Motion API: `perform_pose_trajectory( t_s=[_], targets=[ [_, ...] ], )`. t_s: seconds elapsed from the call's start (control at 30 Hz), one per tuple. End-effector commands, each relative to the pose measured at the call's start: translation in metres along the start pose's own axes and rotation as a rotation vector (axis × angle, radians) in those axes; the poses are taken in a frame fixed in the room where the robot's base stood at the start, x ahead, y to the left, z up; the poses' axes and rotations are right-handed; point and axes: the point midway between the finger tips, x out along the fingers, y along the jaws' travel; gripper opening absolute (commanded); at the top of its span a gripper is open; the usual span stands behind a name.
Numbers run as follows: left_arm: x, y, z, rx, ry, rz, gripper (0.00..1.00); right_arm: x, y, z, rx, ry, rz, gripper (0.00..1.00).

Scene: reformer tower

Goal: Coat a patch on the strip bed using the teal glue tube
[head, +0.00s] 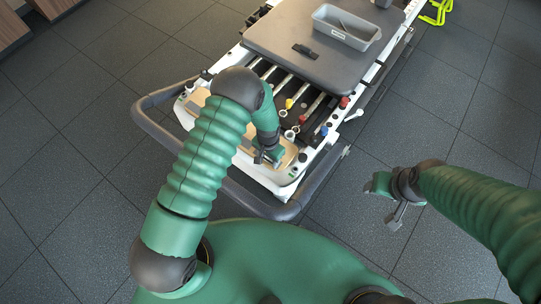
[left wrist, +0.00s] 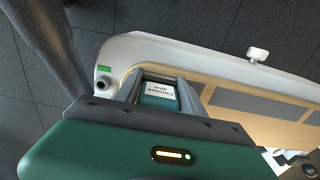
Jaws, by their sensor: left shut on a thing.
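My left gripper (left wrist: 157,88) is shut on the teal glue tube (left wrist: 156,103), whose white label faces the left wrist camera. In that view, the tan bed (left wrist: 222,76) with grey rectangular strips lies beyond and right of the tube. Whether the tube touches it cannot be told. In the head view, my left gripper (head: 266,157) is over the front end of the white-framed reformer, at the tan bed (head: 288,158); the tube is too small to make out there.
A grey carriage (head: 310,50) bears a grey tray (head: 347,27) and a small black item. Coloured knobs and springs lie in front of it. A grey rail (head: 142,113) curves around the front end.

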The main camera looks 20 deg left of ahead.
Motion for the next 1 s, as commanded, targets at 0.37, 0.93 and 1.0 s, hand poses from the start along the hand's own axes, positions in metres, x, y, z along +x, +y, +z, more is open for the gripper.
perform_pose_trajectory(
  t_s=[0.37,0.93,1.0],
  targets=[
    [0.002,0.000,0.015,0.000,0.000,0.000,0.14,-0.007,0.000,-0.002,0.000,0.000,0.000,0.57],
    [-0.049,0.000,0.015,0.000,0.000,0.000,0.14,-0.050,0.000,-0.012,0.000,0.000,0.000,0.57],
    [-0.057,0.000,0.015,0.000,0.000,0.000,0.14,-0.057,0.000,-0.013,0.000,0.000,0.000,0.57]
  ],
)
